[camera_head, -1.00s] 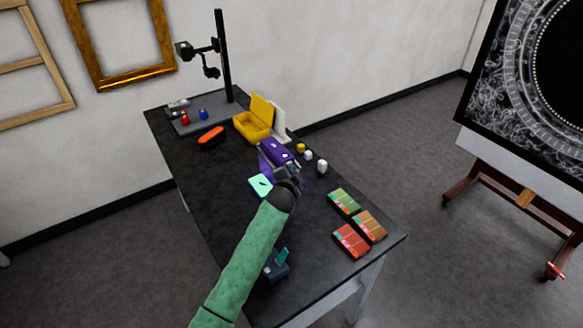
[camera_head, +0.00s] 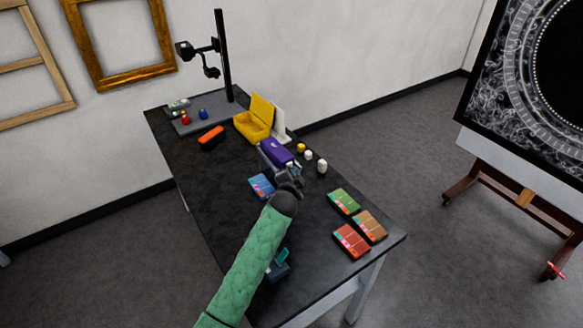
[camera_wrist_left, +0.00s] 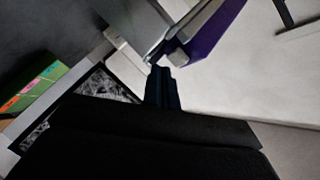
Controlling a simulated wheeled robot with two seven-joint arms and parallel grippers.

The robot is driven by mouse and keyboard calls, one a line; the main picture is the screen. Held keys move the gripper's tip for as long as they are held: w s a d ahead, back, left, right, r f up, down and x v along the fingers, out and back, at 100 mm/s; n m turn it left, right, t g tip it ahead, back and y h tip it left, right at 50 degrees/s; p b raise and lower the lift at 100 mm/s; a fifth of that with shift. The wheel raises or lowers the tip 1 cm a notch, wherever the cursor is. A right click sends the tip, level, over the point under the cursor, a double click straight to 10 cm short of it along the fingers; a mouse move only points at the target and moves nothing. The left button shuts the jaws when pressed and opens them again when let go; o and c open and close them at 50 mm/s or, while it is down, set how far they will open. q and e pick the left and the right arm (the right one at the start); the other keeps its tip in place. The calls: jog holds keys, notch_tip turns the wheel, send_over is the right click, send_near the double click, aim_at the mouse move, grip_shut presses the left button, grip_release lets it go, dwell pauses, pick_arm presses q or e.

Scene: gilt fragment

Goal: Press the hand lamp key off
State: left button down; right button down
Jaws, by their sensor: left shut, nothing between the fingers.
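The hand lamp (camera_head: 275,151) is a purple block on the dark table, beyond my gripper; no glow shows around it. In the left wrist view its purple body (camera_wrist_left: 210,35) has a small grey piece (camera_wrist_left: 178,60) on its near side, perhaps the key. My left gripper (camera_head: 291,176) is shut and empty, just at the near side of the lamp. Its closed fingers (camera_wrist_left: 161,82) also show in the left wrist view, close to the grey piece; I cannot tell whether they touch. My right gripper is out of view.
A blue card-like block (camera_head: 262,185) lies left of my gripper. A yellow open case (camera_head: 253,126) stands behind the lamp, small pots (camera_head: 308,155) to its right. Green (camera_head: 343,201), brown (camera_head: 369,225) and red (camera_head: 351,241) blocks lie nearer right. The left-middle tabletop is clear.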

pick_arm(q)
jog(key=s+d, duration=0.1)
jog(key=s, duration=0.1)
jog(key=s+d, duration=0.2)
jog(key=shift+s+d, duration=0.2)
jog(key=shift+s, duration=0.15)
dwell(0.4)
